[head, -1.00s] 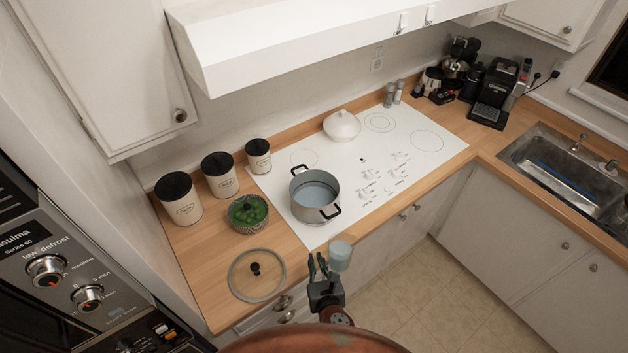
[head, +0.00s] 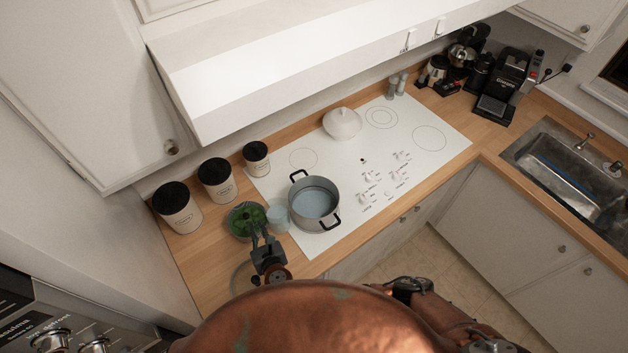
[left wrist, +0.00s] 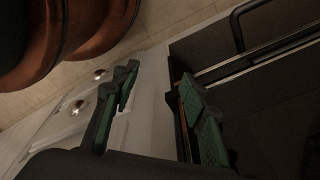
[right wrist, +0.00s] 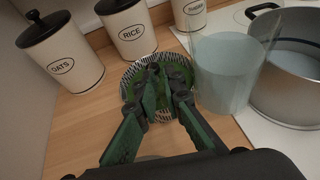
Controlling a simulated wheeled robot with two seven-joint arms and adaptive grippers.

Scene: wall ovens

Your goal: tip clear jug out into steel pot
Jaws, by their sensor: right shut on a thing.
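The clear jug (head: 277,217) is a bluish see-through vessel, roughly upright, just left of the steel pot (head: 313,206). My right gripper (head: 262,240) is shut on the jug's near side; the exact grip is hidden. In the right wrist view the jug (right wrist: 226,72) is right of the closed fingers (right wrist: 160,78), with its rim near the pot's (right wrist: 292,92) left wall. The pot stands open on the white cooktop, pale blue inside, with two black handles. My left gripper (left wrist: 158,100) shows only in its wrist view, fingers apart and empty, near a dark oven front.
A patterned bowl with green contents (head: 243,219) sits directly behind my right fingers. Several black-lidded canisters (head: 217,180) line the wall. A glass lid (head: 238,281) is mostly hidden by my arm. A white lidded dish (head: 342,123) stands at the cooktop's back.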

